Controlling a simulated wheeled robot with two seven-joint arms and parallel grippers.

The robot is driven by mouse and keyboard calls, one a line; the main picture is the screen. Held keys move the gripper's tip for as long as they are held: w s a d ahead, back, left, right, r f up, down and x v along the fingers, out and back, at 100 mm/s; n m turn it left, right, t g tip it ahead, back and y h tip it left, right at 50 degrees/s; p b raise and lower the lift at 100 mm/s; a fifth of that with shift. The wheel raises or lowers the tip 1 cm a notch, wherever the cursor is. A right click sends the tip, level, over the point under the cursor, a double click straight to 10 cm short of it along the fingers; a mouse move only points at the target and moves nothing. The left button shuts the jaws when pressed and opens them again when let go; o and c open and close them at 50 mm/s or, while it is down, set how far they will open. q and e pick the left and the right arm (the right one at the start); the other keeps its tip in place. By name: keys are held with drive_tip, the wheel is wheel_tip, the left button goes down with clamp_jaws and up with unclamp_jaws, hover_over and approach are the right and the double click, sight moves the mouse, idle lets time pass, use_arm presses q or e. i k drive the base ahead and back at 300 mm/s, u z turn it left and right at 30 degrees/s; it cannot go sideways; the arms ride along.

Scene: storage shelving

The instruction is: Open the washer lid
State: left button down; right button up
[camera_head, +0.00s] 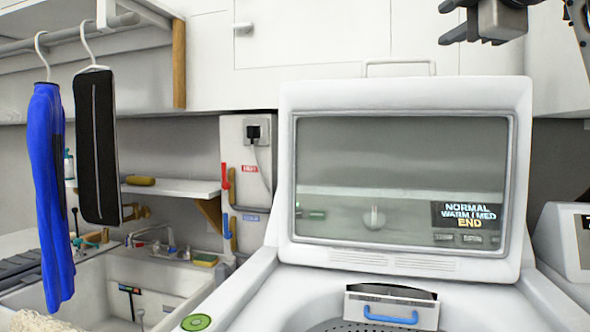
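The washer lid (405,97) is a white frame around a large glass window. It stands raised and nearly upright at the back of the washer, right of centre. The washer's control display shows through the glass, reading NORMAL, WARM / MED, END. Below the lid, the washer's top opening is uncovered, with part of a perforated drum (350,326) and a drawer with a blue handle at its rim. My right gripper (446,22) is at the top right, above the lid and apart from it. Its dark fingers are spread, with nothing between them. My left gripper is out of view.
A sink (95,290) with taps is at the lower left. A blue garment (50,190) and a black garment (96,145) hang from a rail. White cupboards (310,35) are behind the lid. Another white machine (565,240) stands at the right edge.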

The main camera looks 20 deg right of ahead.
sight(510, 98)
drive_tip(key=k, duration=1)
